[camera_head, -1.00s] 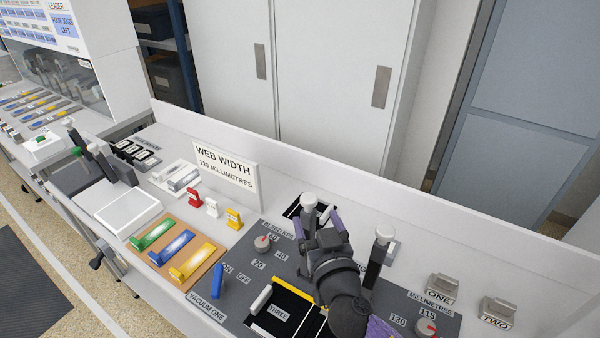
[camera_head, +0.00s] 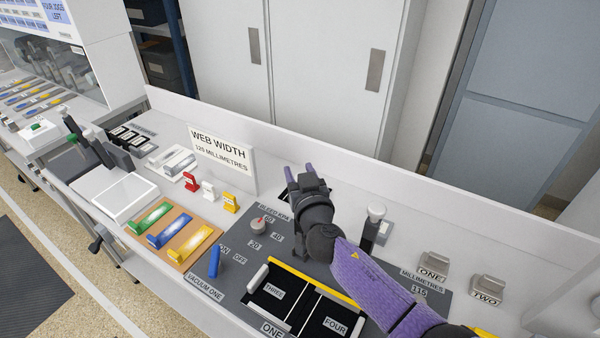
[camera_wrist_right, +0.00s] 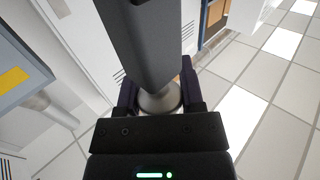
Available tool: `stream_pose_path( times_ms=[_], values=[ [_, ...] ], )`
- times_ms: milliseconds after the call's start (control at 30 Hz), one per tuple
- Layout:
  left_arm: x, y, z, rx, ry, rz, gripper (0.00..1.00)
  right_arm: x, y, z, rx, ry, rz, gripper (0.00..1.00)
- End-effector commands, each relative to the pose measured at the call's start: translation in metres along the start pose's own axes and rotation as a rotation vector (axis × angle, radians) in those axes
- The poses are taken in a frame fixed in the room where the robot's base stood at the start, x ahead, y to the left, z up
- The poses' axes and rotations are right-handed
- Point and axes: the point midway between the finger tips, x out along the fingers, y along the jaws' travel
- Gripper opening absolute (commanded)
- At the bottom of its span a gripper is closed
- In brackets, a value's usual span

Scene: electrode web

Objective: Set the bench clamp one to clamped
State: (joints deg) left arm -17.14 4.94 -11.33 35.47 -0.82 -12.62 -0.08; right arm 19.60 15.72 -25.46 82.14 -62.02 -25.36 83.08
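My right gripper (camera_head: 299,168) is over the back of the grey bench panel, with its purple fingers pointing toward the back of the bench. In the right wrist view, a dark lever bar (camera_wrist_right: 155,40) ends in a pale round knob (camera_wrist_right: 160,101), which sits between the fingers and appears to touch both. My gripper hides this lever in the head view. A second dark lever with a white knob (camera_head: 376,211) stands upright to its right. The label naming the held lever is hidden, so I cannot read whether it is clamp one. My left gripper is out of view.
A blue vacuum handle (camera_head: 214,262) and a dial (camera_head: 257,224) lie left of my arm. Black plates marked THREE (camera_head: 272,291) and FOUR (camera_head: 336,325) lie in front. Grey blocks ONE (camera_head: 433,268) and TWO (camera_head: 487,289) stand right. A web-width sign (camera_head: 221,152) stands at back left.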

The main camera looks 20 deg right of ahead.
Motion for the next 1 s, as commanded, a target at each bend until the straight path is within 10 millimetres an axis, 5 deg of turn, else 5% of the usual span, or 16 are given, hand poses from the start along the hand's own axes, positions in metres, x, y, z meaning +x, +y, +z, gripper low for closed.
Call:
stream_pose_path(
  times_ms=[33,200,667,1000],
  values=[
    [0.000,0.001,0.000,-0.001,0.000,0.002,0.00,0.000,0.000,0.000,0.000,0.000,0.000,0.32],
    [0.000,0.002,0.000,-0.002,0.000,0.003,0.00,0.000,0.000,0.000,0.000,0.000,0.000,0.00],
    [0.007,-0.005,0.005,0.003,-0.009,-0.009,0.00,-0.004,-0.004,0.003,-0.013,0.013,-0.001,0.00],
    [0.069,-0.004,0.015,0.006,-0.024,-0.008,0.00,-0.037,-0.037,0.014,-0.145,0.152,-0.001,0.00]
  ],
)
